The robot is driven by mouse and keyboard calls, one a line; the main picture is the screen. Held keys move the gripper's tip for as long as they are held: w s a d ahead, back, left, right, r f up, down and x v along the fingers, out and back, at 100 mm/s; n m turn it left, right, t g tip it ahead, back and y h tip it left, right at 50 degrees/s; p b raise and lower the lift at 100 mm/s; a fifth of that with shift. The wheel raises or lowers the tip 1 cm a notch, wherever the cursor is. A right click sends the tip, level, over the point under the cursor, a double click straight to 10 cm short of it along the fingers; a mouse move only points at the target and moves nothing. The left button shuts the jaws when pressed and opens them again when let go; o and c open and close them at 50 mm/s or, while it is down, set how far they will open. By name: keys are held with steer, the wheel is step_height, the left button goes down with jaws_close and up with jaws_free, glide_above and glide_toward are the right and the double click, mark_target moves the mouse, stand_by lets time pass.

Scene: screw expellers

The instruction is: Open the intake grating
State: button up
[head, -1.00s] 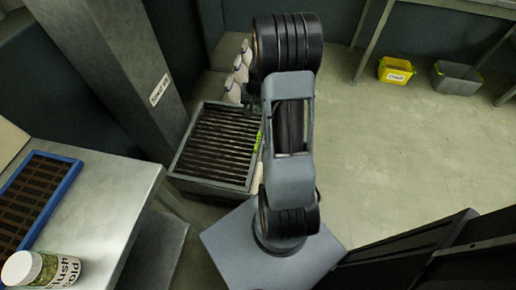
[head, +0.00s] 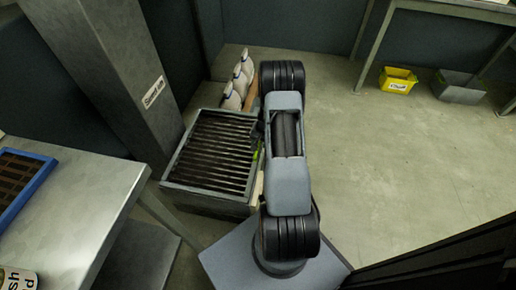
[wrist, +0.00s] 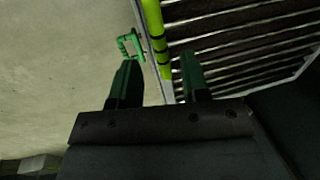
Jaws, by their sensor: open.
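The intake grating (head: 213,150) is a frame of parallel dark bars lying flat on top of a grey box, left of my arm in the head view. In the wrist view its pale bars (wrist: 240,45) fill the upper right. A yellow-green bar (wrist: 154,30) with dark bands runs along the grating's edge. A green loop-shaped piece (wrist: 128,45) is beside it on the left. My gripper (wrist: 158,72) is open, with the bar's lower end between its two green fingers in the picture. Contact cannot be told. In the head view my arm mostly hides the gripper.
A grey column (head: 105,70) stands left of the grating box. White bottles (head: 238,83) stand behind it. A metal table (head: 85,200) with a blue-edged tray (head: 25,192) is at left. A yellow bin (head: 397,80) and a grey bin (head: 458,88) are far right. Floor right is clear.

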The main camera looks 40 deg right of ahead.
steer(key=shift+w+a+f+b, duration=0.1)
steer(key=shift+w+f+b, duration=0.1)
steer(key=shift+f, duration=0.6)
steer(key=shift+w+a+f+b, duration=0.1)
steer(key=shift+f+b, duration=0.05)
steer(key=shift+f, duration=0.65)
jaws_close()
